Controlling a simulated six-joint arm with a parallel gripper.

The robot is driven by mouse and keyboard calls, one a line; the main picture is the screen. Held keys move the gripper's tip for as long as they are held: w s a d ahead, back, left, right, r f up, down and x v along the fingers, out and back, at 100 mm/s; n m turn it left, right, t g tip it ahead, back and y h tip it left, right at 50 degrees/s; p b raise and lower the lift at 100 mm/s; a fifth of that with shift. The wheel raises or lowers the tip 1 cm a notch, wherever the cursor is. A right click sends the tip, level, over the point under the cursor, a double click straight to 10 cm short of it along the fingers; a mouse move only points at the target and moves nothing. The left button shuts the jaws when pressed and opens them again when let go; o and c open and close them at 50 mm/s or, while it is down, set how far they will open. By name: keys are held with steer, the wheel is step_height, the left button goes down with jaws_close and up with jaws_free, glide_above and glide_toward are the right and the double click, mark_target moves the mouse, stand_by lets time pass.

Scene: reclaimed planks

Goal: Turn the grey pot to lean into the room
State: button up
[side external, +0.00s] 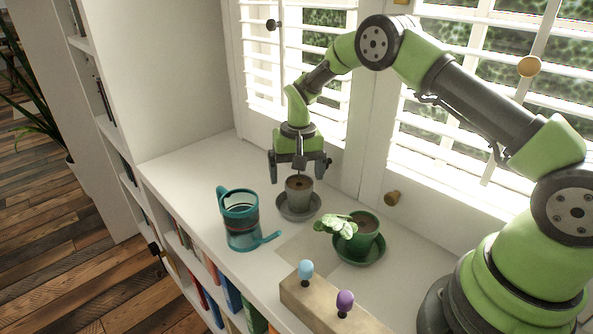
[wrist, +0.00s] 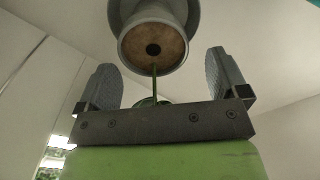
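The grey pot (side external: 299,196) stands upright on a grey saucer (side external: 299,215) on the white shelf top, with brown soil inside. My gripper (side external: 297,172) points down just above it, fingers spread on either side and not touching it that I can see. In the wrist view the pot (wrist: 154,45) shows its soil with a dark spot in the middle, beyond my open fingers (wrist: 164,85). A thin green stem (wrist: 154,80) runs from the pot toward my gripper, ending in green partly hidden behind the gripper bar. Which way the plant leans is unclear.
A teal watering can (side external: 241,225) stands left of the pot. A green pot (side external: 364,236) with a leafy plant leaning left sits on a green saucer (side external: 362,258) to the right. A wooden block (side external: 325,308) with blue and purple knobs lies in front. Shuttered windows stand behind.

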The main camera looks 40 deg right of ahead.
step_height(320, 180, up, 10)
steer(key=r, duration=0.1)
step_height(320, 180, up, 10)
steer(key=n+t, duration=0.1)
steer(key=t, duration=0.1)
glide_above(298, 179)
steer(key=s+a, duration=0.2)
steer(key=s, duration=0.4)
steer(key=s+a+r+n+t, duration=0.1)
steer(key=s+a+r+t, duration=0.1)
steer(key=s, duration=0.8)
steer(key=s+a+r+t+y, duration=0.1)
steer(key=s+a+t, duration=0.1)
steer(key=s, duration=0.8)
steer(key=shift+s+a+r+n+t+y, duration=0.15)
steer(key=shift+s+r+n+t+y, duration=0.15)
steer(key=shift+r+n+t, duration=0.15)
